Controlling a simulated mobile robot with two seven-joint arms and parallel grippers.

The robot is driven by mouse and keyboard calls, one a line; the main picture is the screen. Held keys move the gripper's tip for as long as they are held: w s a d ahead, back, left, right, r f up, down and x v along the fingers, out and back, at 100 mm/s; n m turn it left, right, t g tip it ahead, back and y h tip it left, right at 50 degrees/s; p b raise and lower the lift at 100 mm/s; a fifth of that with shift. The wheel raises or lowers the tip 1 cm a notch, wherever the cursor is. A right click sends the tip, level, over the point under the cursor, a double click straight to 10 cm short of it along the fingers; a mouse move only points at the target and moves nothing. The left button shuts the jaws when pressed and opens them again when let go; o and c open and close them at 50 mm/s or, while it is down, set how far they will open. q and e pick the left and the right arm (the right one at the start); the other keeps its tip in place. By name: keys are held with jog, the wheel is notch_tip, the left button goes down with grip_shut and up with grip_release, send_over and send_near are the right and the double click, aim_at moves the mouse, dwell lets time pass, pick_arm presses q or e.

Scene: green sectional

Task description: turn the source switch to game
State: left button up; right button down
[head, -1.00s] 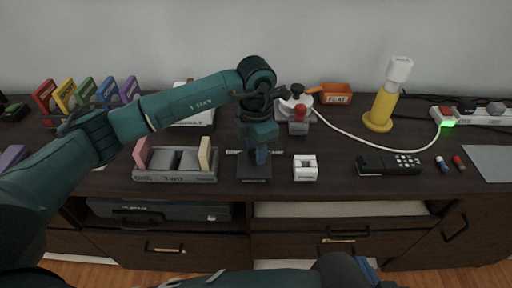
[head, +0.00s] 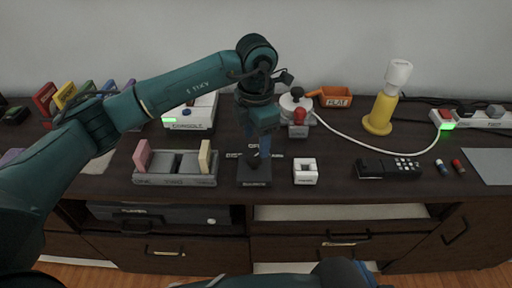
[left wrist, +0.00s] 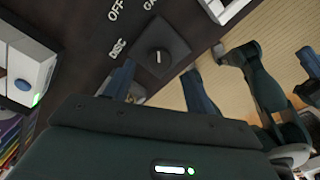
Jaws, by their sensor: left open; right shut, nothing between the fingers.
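The source switch (head: 254,181) is a dark square box with a round knob, near the front edge of the cabinet top. In the left wrist view the switch (left wrist: 178,42) has white labels OFF, DISC and a partly cut-off GA beside it. Its knob (left wrist: 159,57) bears a small pale mark whose direction I cannot tell clearly. My left gripper (head: 264,148) points down over the switch, open and empty. In its wrist view the two blue fingers (left wrist: 158,88) are apart, with the knob showing beyond the gap. My right gripper (head: 366,272) shows only partly at the bottom edge, low in front of the cabinet.
A cartridge holder (head: 175,181) stands left of the switch and a small white block (head: 306,172) right of it. Behind are a white console (head: 190,118) and a joystick (head: 297,102). A black remote (head: 388,168) and a yellow stand (head: 381,112) are further right.

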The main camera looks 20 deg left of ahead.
aim_at(256, 156)
pick_arm(q)
notch_tip(256, 156, up, 8)
jog(key=shift+r, duration=0.25)
